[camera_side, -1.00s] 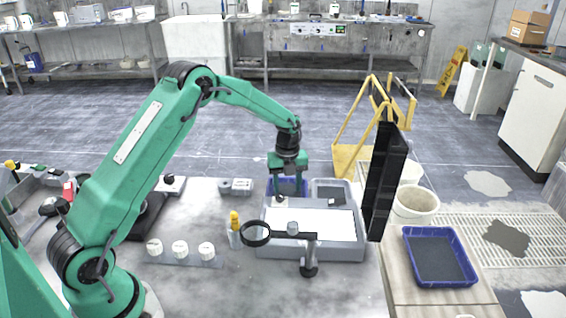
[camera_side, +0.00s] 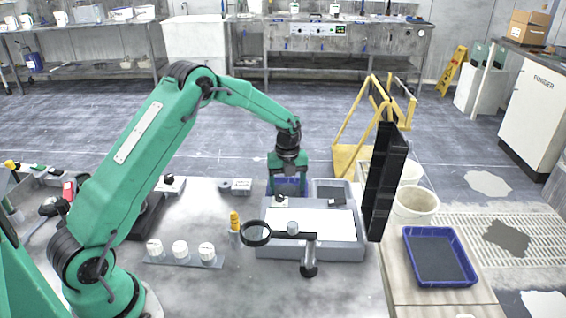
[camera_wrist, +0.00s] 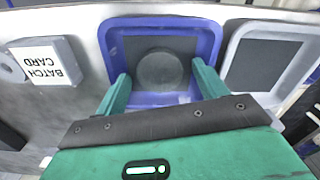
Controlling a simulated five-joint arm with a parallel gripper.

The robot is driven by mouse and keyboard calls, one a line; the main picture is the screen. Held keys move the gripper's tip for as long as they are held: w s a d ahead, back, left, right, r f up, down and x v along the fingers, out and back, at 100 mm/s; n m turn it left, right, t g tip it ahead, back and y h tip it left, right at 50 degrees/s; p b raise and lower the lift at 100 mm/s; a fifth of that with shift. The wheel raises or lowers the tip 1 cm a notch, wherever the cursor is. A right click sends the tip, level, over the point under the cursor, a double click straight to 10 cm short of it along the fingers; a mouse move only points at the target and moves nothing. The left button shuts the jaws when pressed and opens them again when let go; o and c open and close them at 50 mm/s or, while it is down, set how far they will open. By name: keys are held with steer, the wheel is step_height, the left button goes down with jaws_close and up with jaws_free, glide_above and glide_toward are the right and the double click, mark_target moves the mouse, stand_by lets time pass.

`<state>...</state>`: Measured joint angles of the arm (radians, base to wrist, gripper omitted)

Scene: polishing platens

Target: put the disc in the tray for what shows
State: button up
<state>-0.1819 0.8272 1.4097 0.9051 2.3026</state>
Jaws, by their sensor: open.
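A round grey disc (camera_wrist: 160,70) lies flat on the dark lining of a blue tray (camera_wrist: 113,48) in the wrist view. My gripper (camera_wrist: 162,84) is open and empty, its two green fingers apart over the near part of this tray, with the disc beyond and between them. In the side view my gripper (camera_side: 287,190) points down at the blue tray, and its fingers hide much of it; the disc cannot be made out there. A grey tray (camera_wrist: 235,45) with a dark lining stands to the right and looks empty; it also shows in the side view (camera_side: 316,188).
A batch card block (camera_wrist: 45,62) stands left of the blue tray. A dark upright panel (camera_side: 385,185) stands right. Another blue tray (camera_side: 437,283) sits further right.

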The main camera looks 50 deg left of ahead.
mark_target(287, 190)
step_height(287, 190, up, 12)
stand_by(0.6)
stand_by(0.5)
steer(key=s+d+r+n+t, duration=0.2)
steer(key=s+d+r+n, duration=0.1)
steer(key=s+r+n, duration=0.4)
steer(key=s+d+r+n+t, duration=0.1)
steer(key=s+d+r+n, duration=0.3)
steer(key=s+r+n, duration=0.4)
steer(key=s+d+f+n+t, duration=0.1)
steer(key=s+n, duration=0.3)
steer(key=s, duration=0.4)
steer(key=s+d+f+n+t, duration=0.1)
steer(key=s+d+f+n, duration=0.1)
steer(key=s+n, duration=0.3)
steer(key=s, duration=0.4)
steer(key=shift+t, duration=0.3)
